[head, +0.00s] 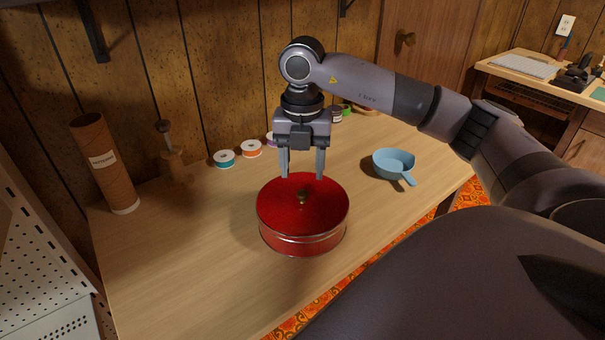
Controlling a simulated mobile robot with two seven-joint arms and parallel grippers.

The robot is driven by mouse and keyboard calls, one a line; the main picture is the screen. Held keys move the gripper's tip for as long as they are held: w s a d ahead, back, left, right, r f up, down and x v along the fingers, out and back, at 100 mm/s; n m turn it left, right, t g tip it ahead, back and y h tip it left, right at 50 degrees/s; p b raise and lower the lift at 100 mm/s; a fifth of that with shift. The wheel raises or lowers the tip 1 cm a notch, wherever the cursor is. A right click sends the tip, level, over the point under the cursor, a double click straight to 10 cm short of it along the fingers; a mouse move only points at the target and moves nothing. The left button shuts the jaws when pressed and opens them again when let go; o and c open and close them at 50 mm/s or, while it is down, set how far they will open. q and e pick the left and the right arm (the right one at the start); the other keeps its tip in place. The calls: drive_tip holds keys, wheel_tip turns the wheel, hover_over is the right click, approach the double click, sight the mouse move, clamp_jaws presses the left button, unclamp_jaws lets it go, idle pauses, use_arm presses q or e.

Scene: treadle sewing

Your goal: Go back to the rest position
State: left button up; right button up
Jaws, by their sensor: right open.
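My right gripper (302,176) is open and empty, pointing down over a round red tin (301,235). Its two fingers hang apart above the lid, toward the lid's back edge. The fingers appear clear of the knob. My right arm reaches in from the right side of the view. My left gripper does not show.
The wooden table (185,260) has free room left and front. A light-blue scoop (393,163) lies to the right. Thread spools (224,159) line the back by the panelled wall. A cardboard tube (108,165) and a wooden stand (174,160) are at the back left.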

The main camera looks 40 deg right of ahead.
drive_tip(key=shift+r, duration=1)
drive_tip(key=shift+s, duration=0.1)
